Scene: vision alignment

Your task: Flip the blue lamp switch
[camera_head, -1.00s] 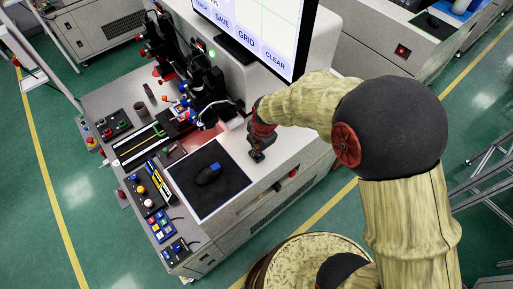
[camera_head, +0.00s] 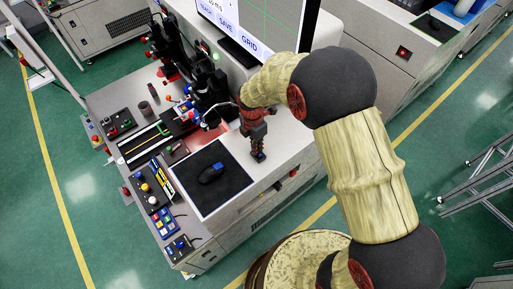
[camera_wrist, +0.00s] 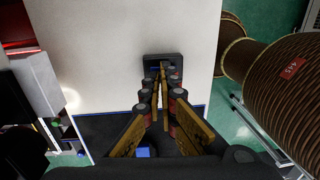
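A small dark switch box with a blue strip (camera_wrist: 154,69) sits on the white bench top, just beyond the fingertips in the wrist view. In the head view its blue part (camera_head: 260,156) shows right below my gripper (camera_head: 258,150). In the wrist view the fingers of my gripper (camera_wrist: 161,76) converge and their tips nearly meet at the near edge of the box. They hold nothing that I can see. The tips partly cover the box, so I cannot tell whether they touch the switch or which way it is set.
A black mat (camera_head: 215,198) with a blue-and-black mouse (camera_head: 212,172) lies left of my gripper. Button boxes (camera_head: 160,221) line the bench's left side. A monitor (camera_head: 262,25) and a dark camera stage (camera_head: 205,85) stand behind. The bench's right edge is close to my gripper.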

